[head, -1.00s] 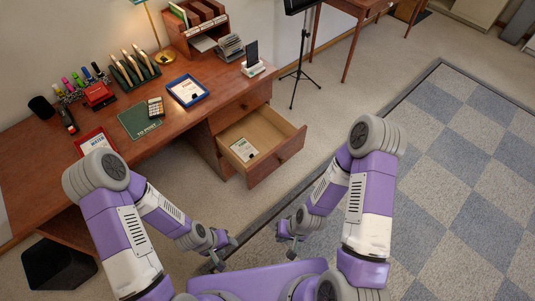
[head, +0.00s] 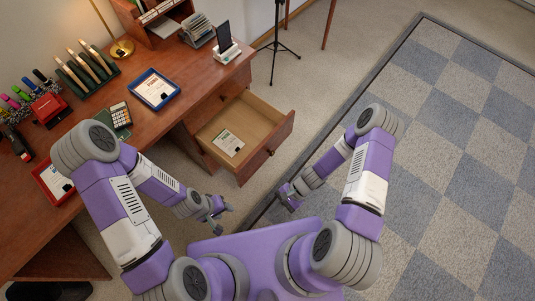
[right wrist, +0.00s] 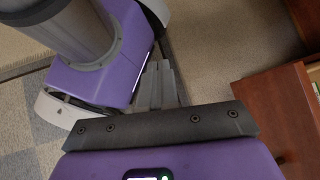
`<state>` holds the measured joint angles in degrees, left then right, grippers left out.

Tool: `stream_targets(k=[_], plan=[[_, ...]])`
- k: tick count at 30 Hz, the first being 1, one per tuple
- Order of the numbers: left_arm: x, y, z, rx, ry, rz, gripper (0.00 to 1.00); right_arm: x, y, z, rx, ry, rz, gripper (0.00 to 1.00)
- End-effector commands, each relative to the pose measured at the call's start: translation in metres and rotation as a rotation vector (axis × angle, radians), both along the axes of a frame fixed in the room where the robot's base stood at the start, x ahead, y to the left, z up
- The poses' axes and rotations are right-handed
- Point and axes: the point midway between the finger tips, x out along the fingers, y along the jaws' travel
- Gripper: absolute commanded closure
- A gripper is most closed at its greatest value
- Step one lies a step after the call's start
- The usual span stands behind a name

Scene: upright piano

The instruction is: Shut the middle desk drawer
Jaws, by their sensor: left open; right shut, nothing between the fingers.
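The middle desk drawer (head: 262,152) stands pulled out from the wooden desk, with a round knob on its front and a paper lying inside. A closed drawer front (head: 232,92) shows above it. My left gripper (head: 222,211) is open and empty, over the floor in front of the drawer and apart from it.
The desk top (head: 165,122) carries a blue tray (head: 154,89), a red tray (head: 52,183), a calculator (head: 119,115) and a phone on a stand (head: 226,48). A music stand (head: 276,40) is behind. Checkered carpet (head: 455,130) lies clear at right.

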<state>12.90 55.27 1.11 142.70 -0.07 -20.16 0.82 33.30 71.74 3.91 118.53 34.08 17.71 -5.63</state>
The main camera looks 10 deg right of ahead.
Motion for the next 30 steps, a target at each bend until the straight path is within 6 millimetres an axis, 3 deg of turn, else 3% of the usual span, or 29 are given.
stream_targets(k=[1, 5, 9, 12, 17, 23, 30], plan=[[0.0, 0.0, -0.01, 0.0, 0.0, 0.0, 0.55, 0.011, 0.004, -0.018, 0.095, 0.076, -0.149, 1.0], [0.0, 0.0, -0.022, 0.0, 0.0, -0.001, 0.55, 0.063, 0.001, -0.037, 0.375, 0.172, -0.544, 1.0], [0.0, 0.0, -0.032, 0.0, 0.0, -0.001, 0.55, 0.119, -0.04, -0.051, 0.626, 0.137, -0.912, 1.0], [0.0, 0.0, -0.036, 0.0, 0.0, -0.001, 0.55, 0.142, -0.075, -0.059, 0.742, 0.075, -1.097, 1.0], [0.0, 0.0, -0.038, 0.0, 0.0, -0.001, 0.55, 0.157, -0.107, -0.063, 0.83, 0.006, -1.241, 1.0], [0.0, 0.0, -0.041, 0.0, 0.0, -0.001, 0.55, 0.174, -0.099, -0.062, 0.843, -0.007, -1.255, 1.0], [0.0, 0.0, -0.051, 0.0, 0.0, -0.001, 0.55, 0.214, -0.066, -0.063, 0.84, -0.003, -1.252, 1.0]])
